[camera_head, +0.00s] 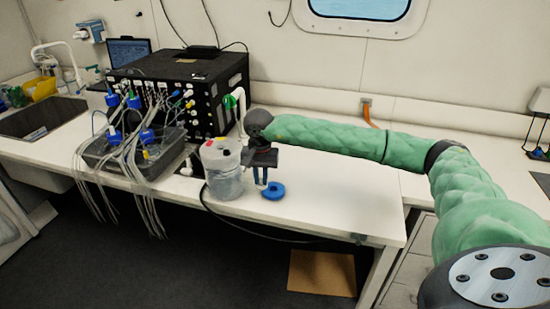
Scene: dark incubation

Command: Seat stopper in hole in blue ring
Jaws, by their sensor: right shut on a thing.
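The blue ring (272,191) lies on the white bench top near its front edge, with its hole facing up. My right gripper (260,181) points down just behind and left of the ring, very close to it in the picture. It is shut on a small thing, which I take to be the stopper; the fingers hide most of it. I cannot tell whether the stopper touches the ring. My left gripper is not in view.
A clear plastic jar (222,173) stands just left of my right gripper. A black box (181,85) with many connectors and a tray (118,158) with blue-capped bottles and tubing stand further left. The bench (345,200) is clear to the right of the ring.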

